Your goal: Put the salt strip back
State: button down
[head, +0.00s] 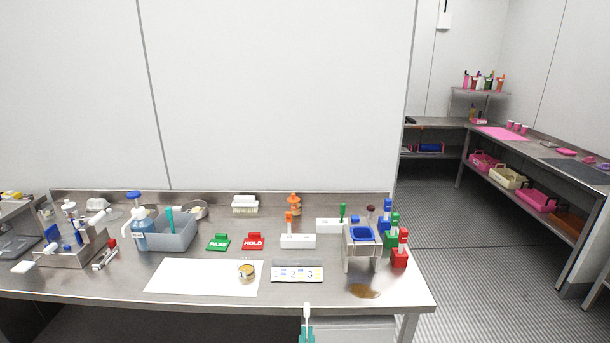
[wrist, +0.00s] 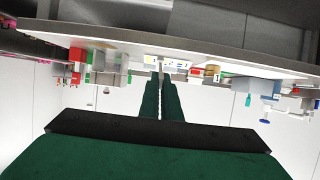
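My gripper (head: 306,332) shows at the bottom edge of the head view, in front of the bench's front edge. Its teal fingers are closed around a thin white strip (head: 307,311), which points up and away from me. In the wrist view the fingers (wrist: 161,88) are close together with the pale strip (wrist: 160,68) between them. I cannot read any marking on it, so I cannot tell whether it is the salt strip. A white card with numbered panels (head: 298,278) lies on the bench just beyond it.
The steel bench (head: 210,297) holds a white mat (head: 190,277) with a small round tin (head: 246,273), green (head: 218,243) and red (head: 253,242) signs, white blocks (head: 298,241), a blue-topped stand (head: 361,234) and a grey bin (head: 172,234). A brown spill (head: 365,291) lies front right.

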jog(key=s+f, duration=0.3)
jog(key=f, duration=0.7)
jog(key=s+f, duration=0.3)
jog(key=f, duration=0.8)
jog(key=s+f, duration=0.3)
jog(key=f, duration=0.8)
jog(key=shift+s, duration=0.4)
jog(key=shift+a, duration=0.15)
